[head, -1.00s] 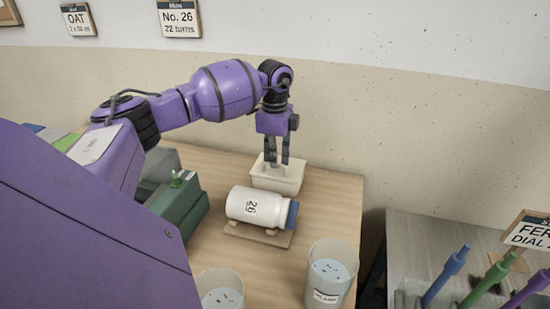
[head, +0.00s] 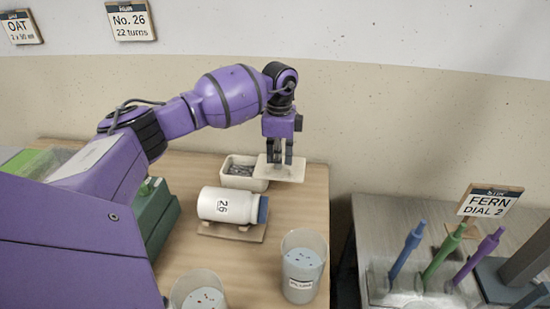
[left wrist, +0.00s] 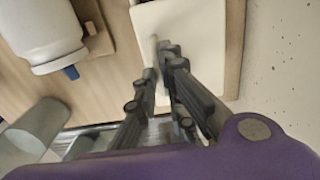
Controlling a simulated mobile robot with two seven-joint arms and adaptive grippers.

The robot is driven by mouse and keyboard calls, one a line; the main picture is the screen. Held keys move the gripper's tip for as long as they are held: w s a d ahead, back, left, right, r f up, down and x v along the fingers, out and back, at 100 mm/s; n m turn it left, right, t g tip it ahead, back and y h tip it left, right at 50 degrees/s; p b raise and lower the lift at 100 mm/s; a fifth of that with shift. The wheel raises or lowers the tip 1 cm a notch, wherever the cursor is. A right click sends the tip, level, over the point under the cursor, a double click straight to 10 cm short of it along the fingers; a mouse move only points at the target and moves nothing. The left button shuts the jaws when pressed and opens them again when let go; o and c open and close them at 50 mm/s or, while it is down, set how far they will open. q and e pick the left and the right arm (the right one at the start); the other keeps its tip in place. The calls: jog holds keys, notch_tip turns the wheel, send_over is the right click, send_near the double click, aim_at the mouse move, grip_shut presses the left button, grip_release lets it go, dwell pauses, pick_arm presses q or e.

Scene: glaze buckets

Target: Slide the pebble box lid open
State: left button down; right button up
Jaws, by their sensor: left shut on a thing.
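The pebble box (head: 233,183) is a cream tub at the back of the wooden table. Its top is partly uncovered, and grey pebbles (head: 240,169) show inside. The flat cream lid (head: 284,175) sticks out to the right of the box. My left gripper (head: 280,158) points down over the lid and is shut on its small handle. In the left wrist view the lid (left wrist: 205,30) lies beyond the fingertips (left wrist: 162,50), which hide most of the handle. My right gripper is not in view.
A white jar marked 26 (head: 222,206) lies on a wooden cradle in front of the box. Two clear buckets (head: 301,270) (head: 198,293) stand nearer. A grey bench (head: 365,225) with coloured rods stands right, across a gap.

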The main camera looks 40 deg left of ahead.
pick_arm(q)
jog(key=c, duration=1.9)
grip_release()
jog(key=shift+s, duration=0.1)
jog(key=shift+r, duration=0.55)
notch_tip(320, 180, up, 11)
jog(key=shift+f, duration=0.15)
